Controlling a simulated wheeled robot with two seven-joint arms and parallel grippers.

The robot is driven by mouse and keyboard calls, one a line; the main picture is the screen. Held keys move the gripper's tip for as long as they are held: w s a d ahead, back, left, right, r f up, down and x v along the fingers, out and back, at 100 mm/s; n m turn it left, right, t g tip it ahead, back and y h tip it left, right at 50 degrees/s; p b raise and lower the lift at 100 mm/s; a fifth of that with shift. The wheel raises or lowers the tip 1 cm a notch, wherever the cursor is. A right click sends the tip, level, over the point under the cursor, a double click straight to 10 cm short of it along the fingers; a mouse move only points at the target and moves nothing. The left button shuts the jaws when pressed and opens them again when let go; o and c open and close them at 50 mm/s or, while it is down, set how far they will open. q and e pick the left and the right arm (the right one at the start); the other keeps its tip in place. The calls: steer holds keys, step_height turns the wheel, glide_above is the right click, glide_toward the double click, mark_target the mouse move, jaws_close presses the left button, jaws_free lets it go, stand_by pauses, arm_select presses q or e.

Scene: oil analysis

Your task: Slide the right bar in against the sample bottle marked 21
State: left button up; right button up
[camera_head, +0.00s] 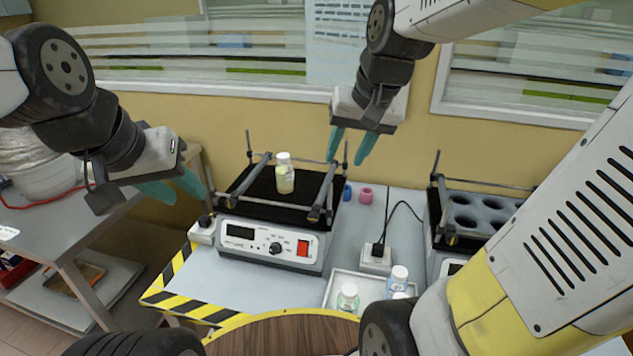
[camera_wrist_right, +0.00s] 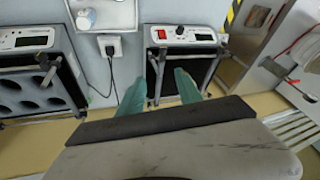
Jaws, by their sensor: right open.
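The sample bottle (camera_head: 285,178), pale yellow with a white cap, stands upright on the black platform of the shaker (camera_head: 270,243); its number is unreadable. The right bar (camera_head: 322,200) runs front to back on the platform, right of the bottle and apart from it. The left bar (camera_head: 249,180) lies on the bottle's left. My right gripper (camera_head: 350,150) is open and empty, above the back end of the right bar. In the right wrist view its teal fingers (camera_wrist_right: 160,100) reach toward the shaker (camera_wrist_right: 185,36). My left gripper (camera_head: 174,190) is open and empty, left of the shaker.
A second shaker (camera_head: 470,210) with round holes stands at the right. A white tray (camera_head: 337,290) with several bottles is in front. A blue cap (camera_head: 347,192) and a pink cap (camera_head: 366,195) lie beside the shaker. A socket block (camera_head: 376,259) and cable stand between the shakers.

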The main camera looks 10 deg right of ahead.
steer(key=w+f+m+g, duration=0.1)
steer(key=w+f+g, duration=0.1)
steer(key=w+f, duration=0.45)
steer(key=m+g, duration=0.2)
glide_toward(321, 195)
steer(key=f, duration=0.5)
steer(key=a+f, duration=0.1)
steer(key=f, duration=0.2)
steer(key=shift+a+f, duration=0.15)
steer(key=shift+f, duration=0.15)
jaws_close()
